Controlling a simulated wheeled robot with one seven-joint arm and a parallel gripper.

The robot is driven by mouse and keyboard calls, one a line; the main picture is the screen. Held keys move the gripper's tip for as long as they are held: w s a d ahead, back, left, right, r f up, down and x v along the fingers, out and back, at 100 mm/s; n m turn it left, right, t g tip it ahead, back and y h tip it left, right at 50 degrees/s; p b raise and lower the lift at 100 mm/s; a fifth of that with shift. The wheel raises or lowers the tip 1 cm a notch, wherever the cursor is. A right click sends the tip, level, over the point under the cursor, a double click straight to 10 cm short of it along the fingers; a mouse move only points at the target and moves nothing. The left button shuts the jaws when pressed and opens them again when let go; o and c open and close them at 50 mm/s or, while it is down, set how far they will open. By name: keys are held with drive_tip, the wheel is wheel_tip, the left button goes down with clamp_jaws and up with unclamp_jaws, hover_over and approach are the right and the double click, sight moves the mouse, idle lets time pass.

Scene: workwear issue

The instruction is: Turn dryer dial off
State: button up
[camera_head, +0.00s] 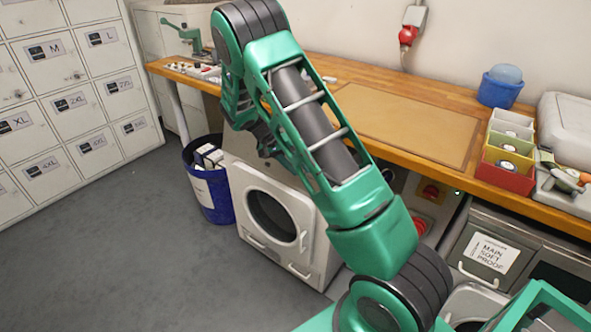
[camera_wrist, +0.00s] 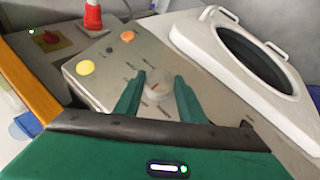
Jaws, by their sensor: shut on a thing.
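The dryer (camera_head: 275,215) stands under the wooden worktop, its white round-windowed door facing out. In the wrist view its metal control panel (camera_wrist: 115,55) carries a pale round dial (camera_wrist: 158,86) with printed marks around it. My gripper (camera_wrist: 160,88) has its two green fingers on either side of the dial, shut on it. The dryer door (camera_wrist: 245,50) shows to the right in the wrist view. In the head view my arm hides the panel, the dial and my gripper. The dial's exact pointer position is too small to read.
An orange button (camera_wrist: 127,36) and a yellow button (camera_wrist: 85,67) sit on the panel near my fingers. The wooden worktop (camera_head: 350,75) runs above the dryer. A blue bin (camera_head: 212,190) stands left of it, with open grey floor (camera_head: 110,240) in front.

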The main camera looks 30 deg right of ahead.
drive_tip(key=o, duration=0.9)
drive_tip(key=shift+w+d+r, duration=0.1)
drive_tip(key=shift+d, duration=0.15)
drive_tip(key=shift+c, duration=0.2)
drive_tip(key=shift+o, duration=0.9)
drive_tip(key=shift+a, duration=0.15)
drive_tip(key=v, duration=1)
drive_tip(key=shift+w+a+r, duration=0.15)
drive_tip(key=shift+a+r, duration=0.05)
drive_tip(key=shift+r, duration=0.05)
